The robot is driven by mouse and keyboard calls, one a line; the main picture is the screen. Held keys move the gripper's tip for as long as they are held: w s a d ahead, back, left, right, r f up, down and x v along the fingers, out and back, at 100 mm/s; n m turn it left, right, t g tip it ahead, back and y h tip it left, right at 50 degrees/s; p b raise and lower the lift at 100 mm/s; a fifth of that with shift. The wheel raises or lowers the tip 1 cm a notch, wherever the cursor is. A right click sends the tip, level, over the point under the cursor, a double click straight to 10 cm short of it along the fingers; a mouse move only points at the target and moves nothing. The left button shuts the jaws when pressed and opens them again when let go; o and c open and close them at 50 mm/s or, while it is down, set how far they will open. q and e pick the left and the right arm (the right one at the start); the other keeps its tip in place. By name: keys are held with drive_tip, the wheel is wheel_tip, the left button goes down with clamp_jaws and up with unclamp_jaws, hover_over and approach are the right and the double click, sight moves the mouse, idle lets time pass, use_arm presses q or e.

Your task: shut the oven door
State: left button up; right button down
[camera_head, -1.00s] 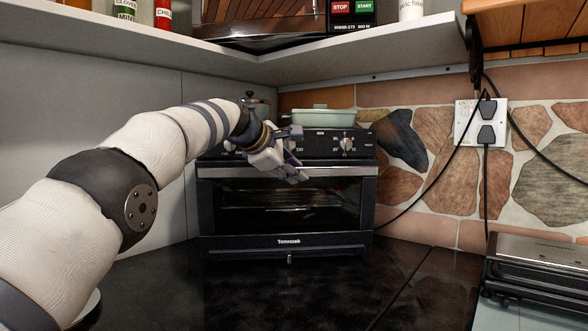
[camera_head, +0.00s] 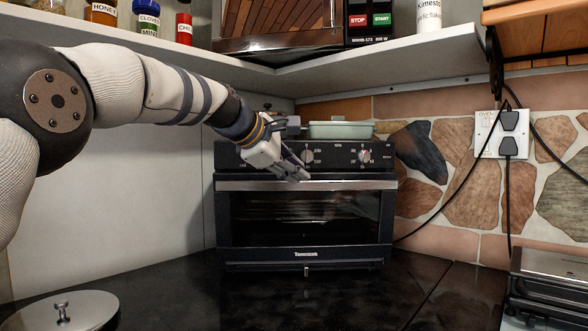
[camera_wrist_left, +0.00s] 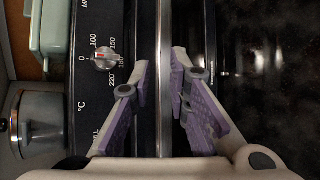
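The black oven (camera_head: 306,254) stands on the dark worktop against the wall. Its glass door (camera_head: 300,218) is upright, with a metal handle bar (camera_head: 345,185) along its top. The door looks shut or nearly so; I cannot tell whether a small gap remains. My left gripper (camera_head: 303,175) is in front of the door's top edge, at the handle, left of the right-hand knobs. In the left wrist view the gripper's purple-padded fingers (camera_wrist_left: 164,70) are apart, one on each side of the handle bar (camera_wrist_left: 165,25). Contact is not clear. My right gripper is not in view.
A pale green dish (camera_head: 341,130) sits on the oven. A shelf (camera_head: 380,52) with jars and a microwave hangs above. A round metal lid (camera_head: 62,312) is at front left, a grill (camera_head: 548,270) at right. Cables hang from the socket (camera_head: 503,135). The worktop before the oven is clear.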

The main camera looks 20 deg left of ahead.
sight(325, 184)
use_arm(q)
drive_tip(key=shift+s, duration=0.1)
